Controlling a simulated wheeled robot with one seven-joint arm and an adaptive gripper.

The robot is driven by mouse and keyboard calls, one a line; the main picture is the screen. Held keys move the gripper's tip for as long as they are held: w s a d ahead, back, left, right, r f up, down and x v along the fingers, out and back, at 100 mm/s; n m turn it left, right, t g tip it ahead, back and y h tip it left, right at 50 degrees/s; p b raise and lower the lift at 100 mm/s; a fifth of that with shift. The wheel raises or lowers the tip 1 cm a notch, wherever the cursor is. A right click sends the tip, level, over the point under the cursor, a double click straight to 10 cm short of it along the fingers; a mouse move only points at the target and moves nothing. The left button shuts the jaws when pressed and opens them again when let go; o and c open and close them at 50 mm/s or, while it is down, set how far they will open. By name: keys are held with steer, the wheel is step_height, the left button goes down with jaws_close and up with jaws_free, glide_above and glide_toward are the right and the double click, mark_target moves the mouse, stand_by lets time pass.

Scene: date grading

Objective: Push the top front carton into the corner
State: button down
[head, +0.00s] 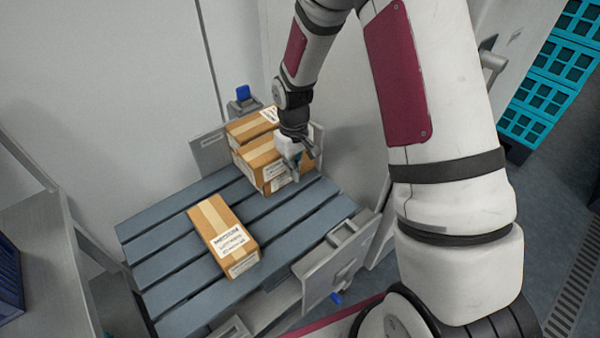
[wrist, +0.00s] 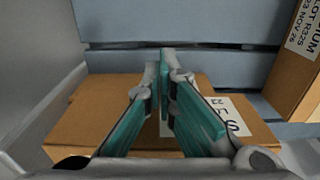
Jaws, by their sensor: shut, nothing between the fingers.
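The top front carton (head: 256,154) is brown with pale tape and sits at the front of a carton group in the back right corner of the slatted deck. Another carton (head: 247,127) is directly behind it. My gripper (head: 294,174) is shut and empty, pointing down at the right side of the front carton; I cannot tell whether they touch. In the wrist view my gripper (wrist: 163,75) has its teal-padded fingers together over a brown carton (wrist: 85,115) with a white label, partly hidden by the fingers.
A single carton marked MEDIUM (head: 222,235) lies on the blue-grey slatted deck (head: 165,255) nearer the front, and shows at the right of the wrist view (wrist: 296,75). Grey upright plates (head: 208,153) stand at the corner. The left of the deck is clear.

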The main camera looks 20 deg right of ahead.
steer(key=shift+w, duration=0.2)
steer(key=shift+w+a, duration=0.35)
steer(key=shift+w, duration=0.45)
